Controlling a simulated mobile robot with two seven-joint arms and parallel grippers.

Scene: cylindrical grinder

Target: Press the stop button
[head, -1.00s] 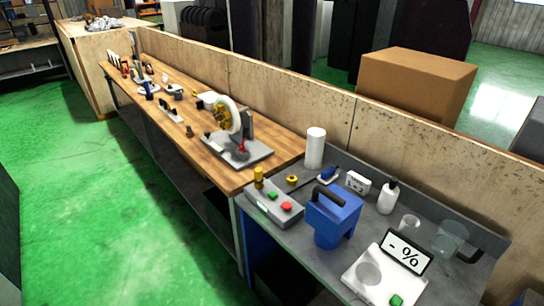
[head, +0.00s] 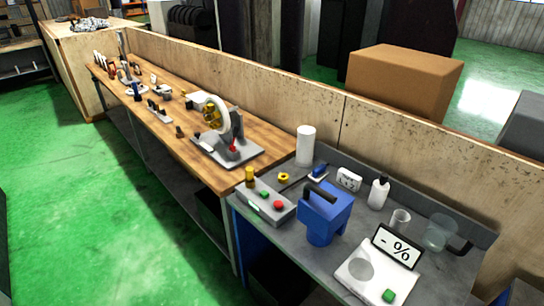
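The stop button is a red round button (head: 279,204) on top of a grey control box (head: 261,212) at the near left of the grey bench. A green button (head: 264,194) sits beside it on the same box, and a yellow cylindrical piece (head: 250,177) stands at the box's far left end. The red button's top is uncovered in the head view. Neither of my grippers is in view.
A blue handled container (head: 325,216) stands close to the right of the control box. A white scale with a display (head: 378,270), a bottle (head: 379,193) and a paper roll (head: 306,146) share the grey bench. The grinder (head: 225,135) is on the wooden bench. Green floor is clear at left.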

